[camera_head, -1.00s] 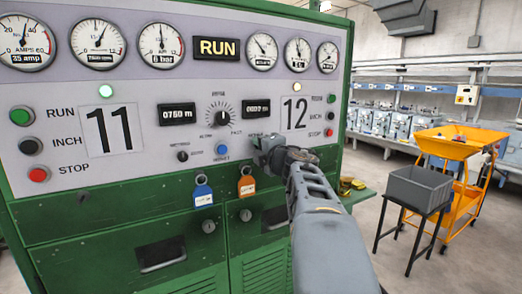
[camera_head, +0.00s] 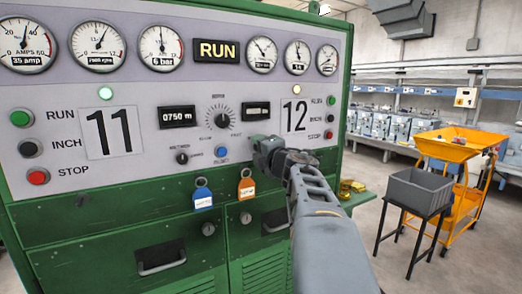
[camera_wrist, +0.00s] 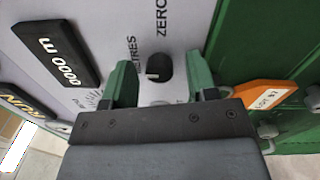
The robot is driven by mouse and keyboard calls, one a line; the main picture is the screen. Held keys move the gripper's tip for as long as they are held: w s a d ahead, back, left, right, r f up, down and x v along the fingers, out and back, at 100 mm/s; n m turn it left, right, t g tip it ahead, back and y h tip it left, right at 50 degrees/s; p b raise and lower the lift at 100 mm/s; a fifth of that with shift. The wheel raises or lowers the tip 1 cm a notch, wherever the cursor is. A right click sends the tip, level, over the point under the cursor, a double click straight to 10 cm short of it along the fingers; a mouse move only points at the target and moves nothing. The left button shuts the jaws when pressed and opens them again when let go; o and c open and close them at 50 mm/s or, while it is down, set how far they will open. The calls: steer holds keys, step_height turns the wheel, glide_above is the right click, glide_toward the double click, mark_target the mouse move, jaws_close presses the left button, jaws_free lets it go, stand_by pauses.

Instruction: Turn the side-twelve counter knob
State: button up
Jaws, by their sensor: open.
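The side-twelve counter knob (camera_wrist: 158,67) is a small dark round knob with a pale pointer mark, on the grey panel beside the words METRES and ZERO. My gripper (camera_wrist: 160,66) is open, with its two green fingers on either side of the knob in the wrist view. I cannot tell whether the fingers touch it. The counter display (camera_wrist: 55,50) reads 0000 m in the wrist view. In the head view my gripper (camera_head: 259,150) is at the panel below the number 12 (camera_head: 294,115) and hides the knob.
The side-eleven knob (camera_head: 182,157) and a blue button (camera_head: 221,153) are left of my gripper. Blue (camera_head: 202,196) and orange (camera_head: 246,187) tags hang below. A central dial (camera_head: 219,117) is above. A grey bin (camera_head: 418,184) and orange cart (camera_head: 462,150) stand right.

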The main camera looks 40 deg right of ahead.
steer(key=s+a+b, duration=0.1)
steer(key=s+a, duration=0.1)
steer(key=s, duration=1.1)
steer(key=shift+s+f, duration=0.3)
steer(key=shift+s, duration=0.05)
steer(key=shift+w, duration=0.1)
